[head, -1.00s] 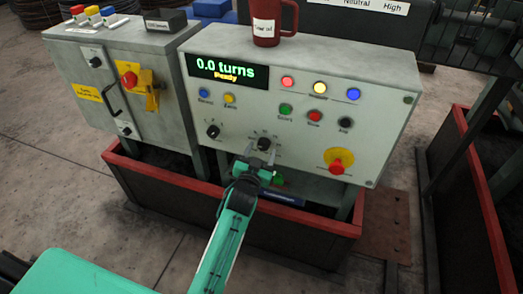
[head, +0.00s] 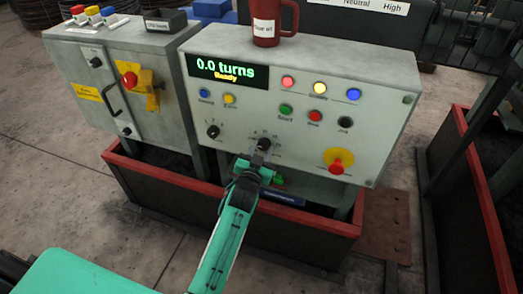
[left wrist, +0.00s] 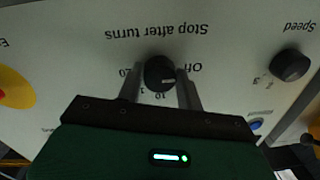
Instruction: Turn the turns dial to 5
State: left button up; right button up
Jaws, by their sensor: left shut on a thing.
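The turns dial (head: 264,144) is a small black knob low on the grey control panel (head: 385,120). In the left wrist view the dial (left wrist: 158,72) sits under the upside-down label "Stop after turns", with marks such as Off, 1, 10 and 20 around it. Which mark it points to is too unclear to tell. My left gripper (head: 259,157) is at the dial, and in the left wrist view its two fingers (left wrist: 159,85) stand on either side of the knob, shut on it. The panel display (head: 227,68) reads "0.0 turns" and "Ready". My right gripper is not in view.
A black speed dial (head: 213,131) sits left of the turns dial. A red emergency button on yellow (head: 337,166) is to the right. Coloured buttons and lamps fill the panel above. A red mug (head: 266,25) stands on top. A red-rimmed trough (head: 330,228) lies below.

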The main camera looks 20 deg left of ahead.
pick_arm(q)
jog(key=m+p, duration=0.1)
jog(key=m, duration=0.6)
jog(key=shift+a, duration=0.1)
jog(key=shift+m, duration=0.8)
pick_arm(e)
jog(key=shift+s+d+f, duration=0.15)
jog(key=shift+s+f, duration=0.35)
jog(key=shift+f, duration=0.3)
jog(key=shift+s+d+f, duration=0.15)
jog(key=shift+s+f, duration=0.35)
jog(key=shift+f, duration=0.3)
pick_arm(q)
jog(key=o, duration=1)
